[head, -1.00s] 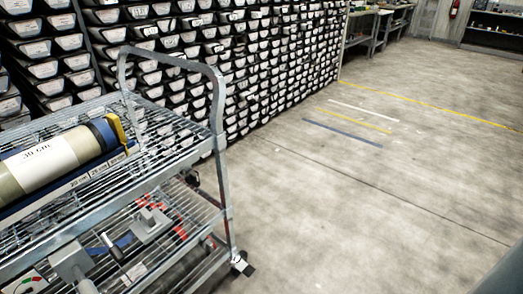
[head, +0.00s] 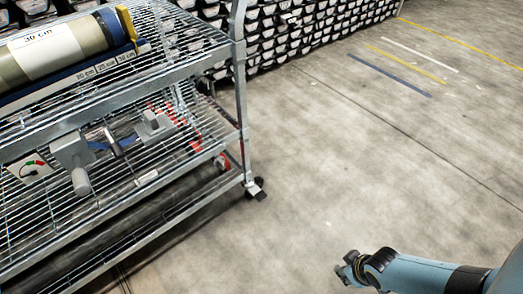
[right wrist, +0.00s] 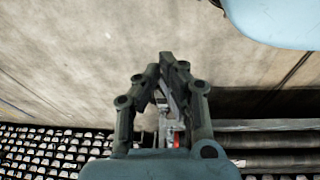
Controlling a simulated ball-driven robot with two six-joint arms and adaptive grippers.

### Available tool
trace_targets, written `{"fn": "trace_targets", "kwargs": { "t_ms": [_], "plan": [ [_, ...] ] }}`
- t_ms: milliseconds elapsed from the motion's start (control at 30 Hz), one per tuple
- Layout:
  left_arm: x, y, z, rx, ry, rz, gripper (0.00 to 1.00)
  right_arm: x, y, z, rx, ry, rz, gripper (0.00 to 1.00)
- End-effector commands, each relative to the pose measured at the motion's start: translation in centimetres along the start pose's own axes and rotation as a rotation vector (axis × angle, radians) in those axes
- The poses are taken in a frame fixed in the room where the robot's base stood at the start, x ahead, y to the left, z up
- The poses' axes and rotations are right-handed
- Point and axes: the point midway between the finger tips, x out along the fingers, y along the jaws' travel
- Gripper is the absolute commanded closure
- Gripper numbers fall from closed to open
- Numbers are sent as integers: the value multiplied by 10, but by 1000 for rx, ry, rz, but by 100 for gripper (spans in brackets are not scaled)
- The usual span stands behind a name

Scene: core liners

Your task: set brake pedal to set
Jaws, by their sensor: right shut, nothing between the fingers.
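A wire-shelf metal cart (head: 125,85) stands at the left in the head view. A dark caster (head: 256,188) shows at its near right corner, low by the floor. A small red and white part (head: 222,162) sits close to that corner post. I cannot tell which part is the brake pedal, or its setting. My right gripper (head: 346,268) is over the open floor, right of the cart and apart from it. In the right wrist view its fingers (right wrist: 161,70) are closed together with nothing between them. Small red pieces (right wrist: 178,139) show behind the fingers. My left gripper is not in view.
A core cylinder marked 30 cm (head: 55,50) lies on the cart's top shelf. A grey clamp-like device (head: 75,155) and a dial gauge (head: 35,168) are on the lower shelf. Racks of core trays (head: 300,35) line the back. The floor at right is clear.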

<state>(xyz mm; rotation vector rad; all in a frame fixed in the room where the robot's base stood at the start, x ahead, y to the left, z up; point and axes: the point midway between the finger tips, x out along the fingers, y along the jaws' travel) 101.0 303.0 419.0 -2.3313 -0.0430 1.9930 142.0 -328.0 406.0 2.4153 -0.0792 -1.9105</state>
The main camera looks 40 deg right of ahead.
Motion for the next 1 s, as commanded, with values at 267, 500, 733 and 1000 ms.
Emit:
{"fn": "trace_targets", "kwargs": {
  "t_ms": [267, 500, 733, 1000],
  "plan": [
    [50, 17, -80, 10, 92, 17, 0, 117, 26, -154, 17, 244, -13, 100],
    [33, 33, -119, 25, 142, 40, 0, 168, 33, -260, 3, 421, -58, 100],
    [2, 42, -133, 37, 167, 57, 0, 183, 30, -317, -23, 526, -98, 100],
    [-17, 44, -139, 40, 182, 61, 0, 177, 29, -337, -33, 564, -111, 100]
  ]
}}
